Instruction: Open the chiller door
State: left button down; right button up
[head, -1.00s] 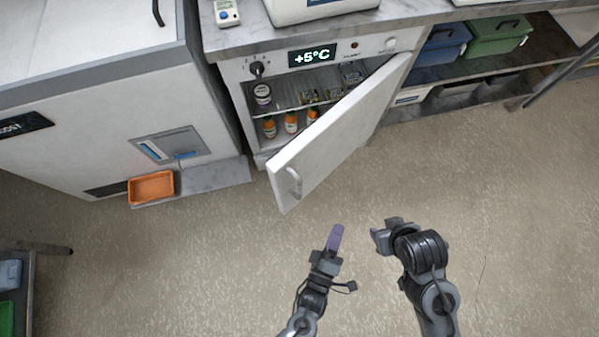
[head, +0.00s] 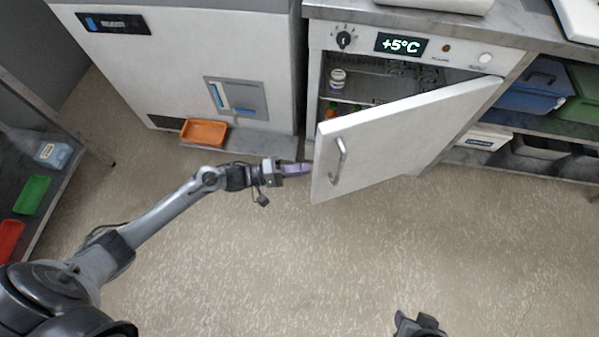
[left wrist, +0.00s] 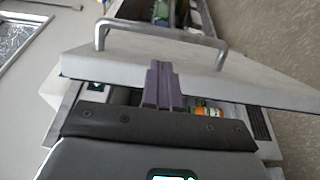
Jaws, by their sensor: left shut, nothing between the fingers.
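The chiller door (head: 405,128) is white and stands ajar, hinged at its right side, with a metal bar handle (head: 338,160) near its free left edge. Through the gap I see the chiller's inside with a white jar (head: 338,78) and orange bottles partly hidden by the door. My left gripper (head: 308,169), with purple fingers, is shut and empty at the door's free edge. In the left wrist view its fingers (left wrist: 162,85) point at the door edge, with the handle (left wrist: 160,32) beyond; I cannot tell whether they touch. My right gripper (head: 420,322) shows only partly at the bottom edge.
An orange tray (head: 204,132) sits on a low ledge (head: 255,143) left of the chiller. Blue bins (head: 525,90) stand on shelves to the right. A rack with bins (head: 32,195) is at the far left. The floor before the door is clear.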

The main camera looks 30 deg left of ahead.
aim_at(321, 168)
pick_arm(q)
jog(key=b+x, duration=0.2)
jog(key=x, duration=0.4)
jog(key=shift+f, duration=0.1)
jog(key=shift+w+d+b, duration=0.15)
jog(key=shift+d+b, duration=0.2)
jog(key=shift+d, duration=0.25)
